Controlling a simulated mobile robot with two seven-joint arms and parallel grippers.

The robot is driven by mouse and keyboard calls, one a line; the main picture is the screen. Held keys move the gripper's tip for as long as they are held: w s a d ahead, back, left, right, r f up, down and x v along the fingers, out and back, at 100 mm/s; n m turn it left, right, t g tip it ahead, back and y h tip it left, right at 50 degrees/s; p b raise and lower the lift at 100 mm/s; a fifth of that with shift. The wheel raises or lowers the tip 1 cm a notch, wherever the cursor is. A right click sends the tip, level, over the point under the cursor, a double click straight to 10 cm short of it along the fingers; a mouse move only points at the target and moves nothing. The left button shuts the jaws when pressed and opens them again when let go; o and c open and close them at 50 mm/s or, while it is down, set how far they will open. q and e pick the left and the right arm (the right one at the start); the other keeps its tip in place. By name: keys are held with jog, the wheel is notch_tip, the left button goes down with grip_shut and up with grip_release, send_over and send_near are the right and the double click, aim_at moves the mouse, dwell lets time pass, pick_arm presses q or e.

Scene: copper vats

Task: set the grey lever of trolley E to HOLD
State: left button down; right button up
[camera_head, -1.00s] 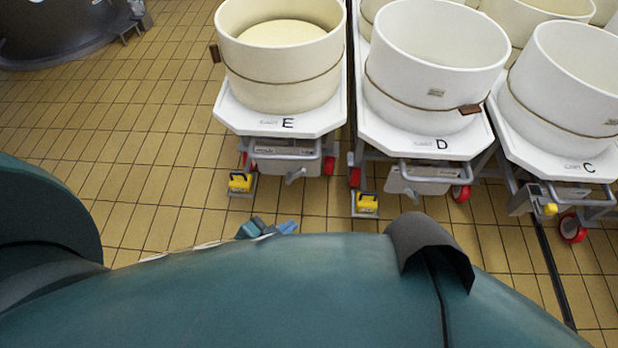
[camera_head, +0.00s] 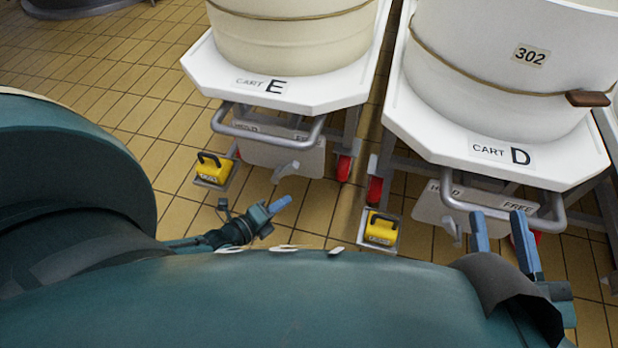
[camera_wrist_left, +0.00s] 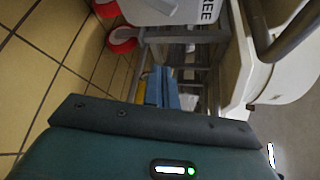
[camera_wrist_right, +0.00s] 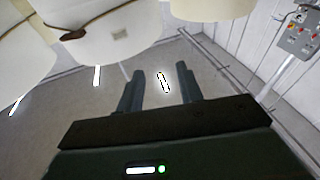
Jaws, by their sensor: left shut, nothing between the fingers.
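Trolley E (camera_head: 225,85) stands left of centre in the head view, carrying a cream vat. Under its deck is a pale plate (camera_head: 283,158) marked HOLD on the left and FREE on the right, behind a grey bar handle. The grey lever (camera_head: 287,170) hangs at the plate's lower middle; I cannot tell its exact setting. My left gripper (camera_head: 281,204) is shut and empty, below and apart from the lever. Its fingers also show in the left wrist view (camera_wrist_left: 162,88), near a plate edge marked FREE. My right gripper (camera_head: 503,240) is open and empty, in front of trolley D.
Trolley D (camera_head: 440,130) stands close on the right with its own HOLD/FREE plate and lever. Yellow blocks with black handles (camera_head: 213,168) (camera_head: 381,229) sit low at each trolley's left front. Red wheels (camera_head: 344,168) flank them.

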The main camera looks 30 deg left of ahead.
pick_arm(q)
jog(key=shift+w+a+f+m, duration=0.3)
jog(key=shift+a+f, duration=0.05)
pick_arm(e)
jog(key=shift+w, duration=0.1)
